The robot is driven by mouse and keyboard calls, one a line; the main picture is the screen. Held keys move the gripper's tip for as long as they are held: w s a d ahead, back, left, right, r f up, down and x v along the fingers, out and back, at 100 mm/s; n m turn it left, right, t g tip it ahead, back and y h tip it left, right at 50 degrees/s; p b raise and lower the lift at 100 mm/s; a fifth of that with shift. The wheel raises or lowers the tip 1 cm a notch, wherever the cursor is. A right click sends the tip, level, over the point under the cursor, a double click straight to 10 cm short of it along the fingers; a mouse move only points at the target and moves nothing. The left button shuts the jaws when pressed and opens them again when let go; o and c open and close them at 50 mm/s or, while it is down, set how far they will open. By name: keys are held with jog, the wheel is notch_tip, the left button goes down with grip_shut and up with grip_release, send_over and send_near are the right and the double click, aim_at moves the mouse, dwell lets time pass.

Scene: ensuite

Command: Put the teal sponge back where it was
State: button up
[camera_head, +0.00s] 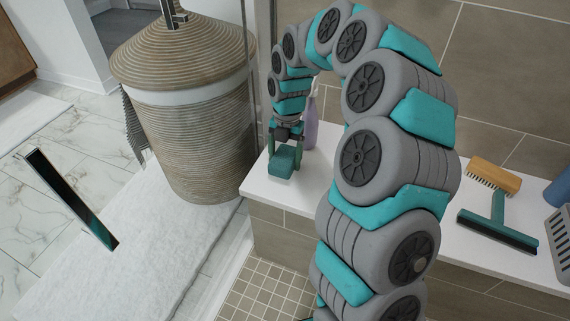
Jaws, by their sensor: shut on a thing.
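The teal sponge (282,162) is between the fingers of my gripper (285,150). My gripper points down and is shut on the sponge, at the left end of the white ledge (309,185). The sponge is over the ledge or on it; I cannot tell whether it touches the surface. My arm hides the middle of the ledge.
A lilac bottle (310,125) stands close behind my gripper. A teal squeegee (497,222), a wooden brush (494,174), a blue item (560,188) and a grey basket (559,240) are on the right part. A wicker hamper (190,120) stands left, beyond glass.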

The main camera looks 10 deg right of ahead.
aim_at(285, 165)
jog(key=shift+f, duration=1.4)
jog(key=shift+f, duration=0.2)
jog(key=o, duration=1.2)
jog(key=shift+c, duration=0.2)
jog(key=shift+r, duration=0.1)
